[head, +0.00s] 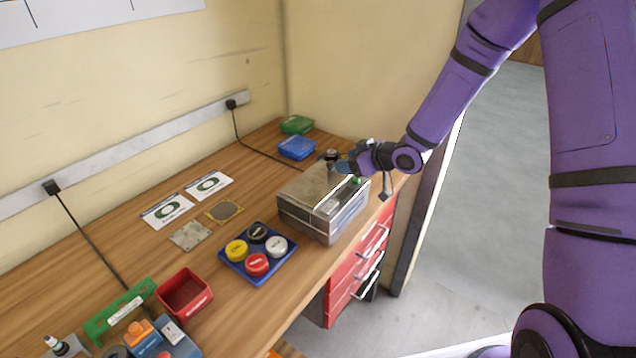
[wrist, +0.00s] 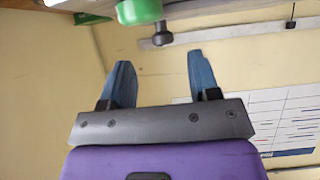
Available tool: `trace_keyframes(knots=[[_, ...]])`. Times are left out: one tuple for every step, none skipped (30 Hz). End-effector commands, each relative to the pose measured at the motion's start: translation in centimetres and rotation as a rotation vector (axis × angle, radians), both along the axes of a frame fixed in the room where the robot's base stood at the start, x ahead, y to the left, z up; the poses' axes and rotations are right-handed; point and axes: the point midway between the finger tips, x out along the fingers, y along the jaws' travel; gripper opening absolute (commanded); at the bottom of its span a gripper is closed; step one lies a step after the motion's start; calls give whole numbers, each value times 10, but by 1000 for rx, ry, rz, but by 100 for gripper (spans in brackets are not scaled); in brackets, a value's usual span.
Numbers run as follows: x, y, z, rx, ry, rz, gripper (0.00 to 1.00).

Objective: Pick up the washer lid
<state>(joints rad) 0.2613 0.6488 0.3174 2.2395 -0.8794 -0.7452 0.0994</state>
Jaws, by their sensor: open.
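The washer is a metal box (head: 318,222) on the wooden bench, and its dull grey lid (head: 312,184) lies flat on top. A black knob (head: 331,155) stands at the lid's far end, and a green knob (head: 356,181) sits near the box's right side. My gripper (head: 345,168) is at the far right end of the box, close to both knobs. In the wrist view my blue fingers (wrist: 161,70) are spread apart with nothing between them. The green knob (wrist: 139,11) and a dark knob (wrist: 162,35) show just beyond the fingertips.
A blue tray (head: 259,272) with several colored round caps sits left of the box. Blue (head: 296,148) and green (head: 297,125) bins stand behind it. A red bin (head: 184,292) is at front left. The wall (head: 345,85) rises close behind my gripper.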

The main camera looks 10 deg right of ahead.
Motion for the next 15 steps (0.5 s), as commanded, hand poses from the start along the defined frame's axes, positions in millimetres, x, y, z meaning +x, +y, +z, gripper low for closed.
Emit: trace_keyframes(knots=[[2, 4, -3, 1, 1, 2, 56], [4, 7, -5, 1, 2, 1, 56], [7, 11, -7, 0, 2, 3, 56], [9, 14, -9, 0, 1, 3, 56], [11, 17, -11, 0, 0, 3, 56], [15, 22, -14, 1, 1, 3, 56], [18, 24, -16, 1, 1, 3, 56], [20, 26, -18, 1, 1, 2, 56], [23, 29, -20, 1, 1, 2, 56], [25, 30, -21, 0, 0, 1, 56], [26, 31, -22, 0, 0, 1, 56], [26, 32, -22, 0, 0, 1, 56], [27, 32, -22, 1, 1, 0, 56], [27, 32, -22, 1, 1, 0, 56], [27, 32, -22, 1, 1, 0, 56]])
